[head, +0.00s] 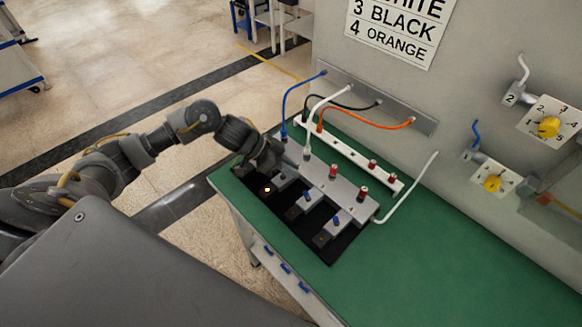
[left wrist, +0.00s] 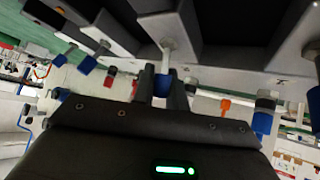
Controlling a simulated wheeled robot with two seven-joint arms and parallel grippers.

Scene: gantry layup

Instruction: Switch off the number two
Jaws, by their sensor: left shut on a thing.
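A grey switch unit (head: 322,183) with several short levers lies on the green bench, with black pads in front. Blue-tipped levers show, one in the middle (head: 307,196) and one nearer the right end (head: 335,221). My left gripper (head: 268,160) is at the unit's far left end and hides part of it. In the left wrist view, my left gripper (left wrist: 162,90) is shut on a blue-tipped lever (left wrist: 162,83) with a pale stem. Other blue-tipped levers (left wrist: 87,64) stand apart from it. I cannot read which number the held lever has. My right gripper is not in view.
A white strip (head: 350,154) behind the unit carries red plugs. Blue, white (head: 323,99), black and orange (head: 380,124) cords arch above it. A wall sign (head: 400,30) lists colours by number. Yellow dials (head: 548,126) are at right. The green bench (head: 430,250) is clear at right.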

